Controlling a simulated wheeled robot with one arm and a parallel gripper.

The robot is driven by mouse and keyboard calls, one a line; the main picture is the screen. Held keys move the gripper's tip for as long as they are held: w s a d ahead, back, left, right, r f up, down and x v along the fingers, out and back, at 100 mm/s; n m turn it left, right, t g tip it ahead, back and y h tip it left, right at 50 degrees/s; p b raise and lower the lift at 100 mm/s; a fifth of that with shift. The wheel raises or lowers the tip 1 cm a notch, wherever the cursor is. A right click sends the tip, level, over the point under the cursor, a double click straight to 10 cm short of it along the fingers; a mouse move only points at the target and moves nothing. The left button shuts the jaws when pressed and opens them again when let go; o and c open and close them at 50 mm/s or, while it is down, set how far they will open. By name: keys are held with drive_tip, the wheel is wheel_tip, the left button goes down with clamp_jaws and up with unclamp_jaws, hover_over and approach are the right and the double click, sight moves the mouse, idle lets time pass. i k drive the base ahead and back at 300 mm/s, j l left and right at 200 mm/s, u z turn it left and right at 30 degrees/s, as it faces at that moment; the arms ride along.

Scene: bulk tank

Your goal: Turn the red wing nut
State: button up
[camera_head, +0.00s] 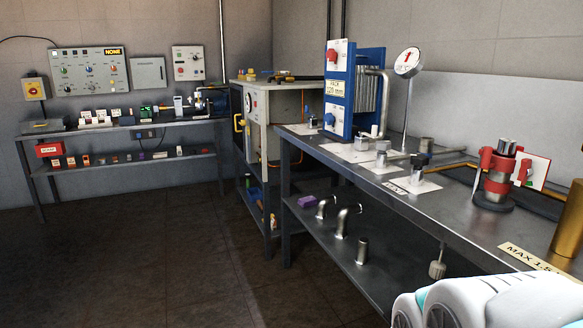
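A silver cylinder (498,178) stands upright on the right-hand bench with a red clamp (489,158) around it. A small red part (524,169) sticks up at the clamp's right side, in front of a white plate (536,167). It may be the red wing nut, but it is too small to tell. Rounded white and teal parts of my own body fill the bottom right corner. My gripper is not in view.
The right-hand bench (447,205) holds a blue plate pack (339,92), a dial gauge (407,62) on a stem, and a brass cylinder (570,222) near the clamp. A second bench (180,130) stands at the back left. The floor (130,255) is clear.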

sight(526, 170)
drive_tip(key=z, duration=1.6)
